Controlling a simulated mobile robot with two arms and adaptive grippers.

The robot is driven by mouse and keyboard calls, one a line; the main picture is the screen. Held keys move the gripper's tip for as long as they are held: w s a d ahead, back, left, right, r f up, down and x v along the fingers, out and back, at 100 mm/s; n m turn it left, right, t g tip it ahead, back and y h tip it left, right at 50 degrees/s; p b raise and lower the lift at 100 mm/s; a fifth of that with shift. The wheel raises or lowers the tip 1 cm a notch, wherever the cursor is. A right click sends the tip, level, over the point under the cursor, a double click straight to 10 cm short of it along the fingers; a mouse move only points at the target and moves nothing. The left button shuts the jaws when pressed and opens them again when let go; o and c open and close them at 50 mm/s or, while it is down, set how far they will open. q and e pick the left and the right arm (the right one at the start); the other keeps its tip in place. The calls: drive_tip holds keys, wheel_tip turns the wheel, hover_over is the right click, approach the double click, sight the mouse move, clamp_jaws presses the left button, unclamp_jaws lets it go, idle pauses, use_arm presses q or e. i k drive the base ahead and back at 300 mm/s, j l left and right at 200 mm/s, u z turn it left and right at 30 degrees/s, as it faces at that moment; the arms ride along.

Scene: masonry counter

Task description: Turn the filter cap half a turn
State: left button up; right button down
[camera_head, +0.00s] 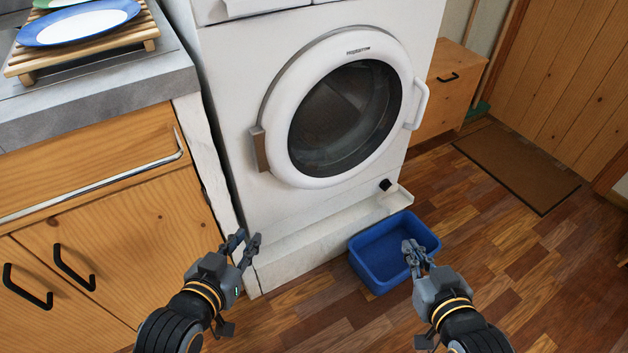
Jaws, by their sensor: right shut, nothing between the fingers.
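The filter cap (385,185) is a small black round knob low on the front of the white washing machine (235,130), at its lower right. My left gripper (245,238) is open and empty, in front of the machine's lower left corner and well left of the cap. My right gripper (409,245) is shut and empty, below and slightly right of the cap in the picture, overlapping the blue tub. Neither gripper touches the cap. No part of the cap's front looks covered. The turn angle of the cap is too small to read.
A blue tub (370,278) stands on the wooden floor below the cap. The round door (275,110) is shut, with a white handle (419,104) at its right. A wooden cabinet (110,230) flanks the machine at left. Open floor lies to the right, with a brown mat (515,168).

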sight(385, 186)
drive_tip(key=i+l+u, duration=0.1)
drive_tip(key=u, duration=0.35)
drive_tip(key=l+u, duration=0.3)
drive_tip(key=u, duration=0.15)
drive_tip(key=l+u, duration=0.25)
drive_tip(key=u, duration=0.2)
drive_tip(key=l+u, duration=0.25)
drive_tip(key=u, duration=0.2)
